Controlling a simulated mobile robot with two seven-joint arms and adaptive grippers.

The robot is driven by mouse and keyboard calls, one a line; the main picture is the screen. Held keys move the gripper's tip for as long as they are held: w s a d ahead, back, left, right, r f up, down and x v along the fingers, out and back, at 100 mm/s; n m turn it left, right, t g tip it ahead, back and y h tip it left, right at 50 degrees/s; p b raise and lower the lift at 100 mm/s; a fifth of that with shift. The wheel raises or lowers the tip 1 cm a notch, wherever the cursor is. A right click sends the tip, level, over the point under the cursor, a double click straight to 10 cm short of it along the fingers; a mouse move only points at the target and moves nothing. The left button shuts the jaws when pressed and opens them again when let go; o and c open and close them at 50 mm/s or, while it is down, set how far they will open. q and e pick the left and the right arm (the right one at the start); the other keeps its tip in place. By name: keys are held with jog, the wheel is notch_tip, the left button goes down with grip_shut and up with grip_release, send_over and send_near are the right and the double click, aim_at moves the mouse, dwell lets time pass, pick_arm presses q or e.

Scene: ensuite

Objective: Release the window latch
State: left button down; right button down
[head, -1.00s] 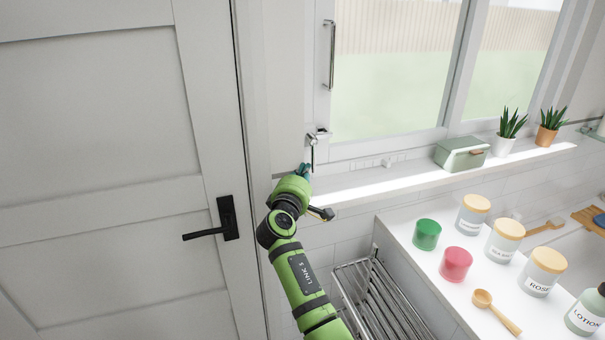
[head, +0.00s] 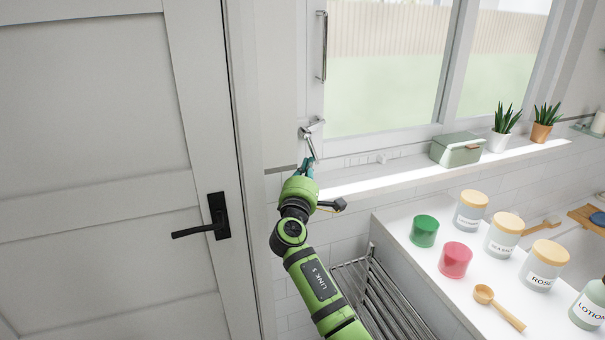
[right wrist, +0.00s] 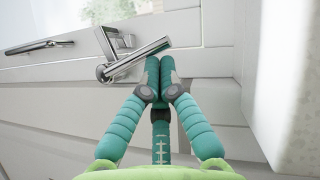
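The window latch (head: 311,141) is a chrome lever on the lower left of the white window frame. In the head view its lever slants down to the right. In the right wrist view the latch lever (right wrist: 138,58) crosses the upper middle, its free end just above my fingertips. My right gripper (head: 308,168) is right below the latch. In the right wrist view the teal fingers of the right gripper (right wrist: 160,68) are together with nothing visible between them. The fingertips are at the lever and seem to touch it; exact contact is unclear. My left gripper is out of view.
A chrome vertical handle (head: 322,46) is above the latch on the window frame. A green box (head: 456,150) and two potted plants stand on the sill (head: 350,181). A door with a black handle (head: 218,217) is at left.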

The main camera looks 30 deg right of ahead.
jog(key=shift+s+d, duration=0.2)
jog(key=shift+d, duration=0.55)
